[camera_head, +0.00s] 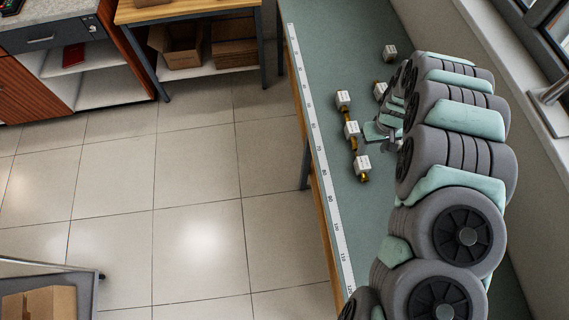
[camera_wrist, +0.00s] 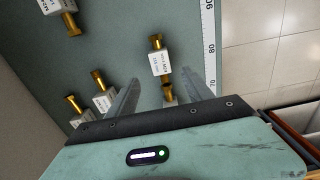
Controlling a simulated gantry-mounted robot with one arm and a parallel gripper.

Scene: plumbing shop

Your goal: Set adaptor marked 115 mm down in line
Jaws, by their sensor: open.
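Small adaptors with white labelled blocks and brass ends stand on the green bench top. Three form a row: a far one (camera_head: 343,98), a middle one (camera_head: 352,130) and a near one (camera_head: 362,163). In the wrist view an adaptor (camera_wrist: 160,64) whose label seems to read 115 mm shows just beyond my fingertips. My gripper (camera_head: 366,141) is open beside the row. In the wrist view its fingers (camera_wrist: 172,80) are spread with nothing clasped. A brass end (camera_wrist: 168,93) shows between them, its body hidden by the gripper. Labels are too small in the head view.
Other adaptors stand away from the row: one (camera_head: 380,90) near my arm and one (camera_head: 390,51) farther back. The wrist view shows two side by side (camera_wrist: 104,100) and one at the top left (camera_wrist: 60,6). A ruler strip (camera_head: 318,155) runs along the bench edge.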

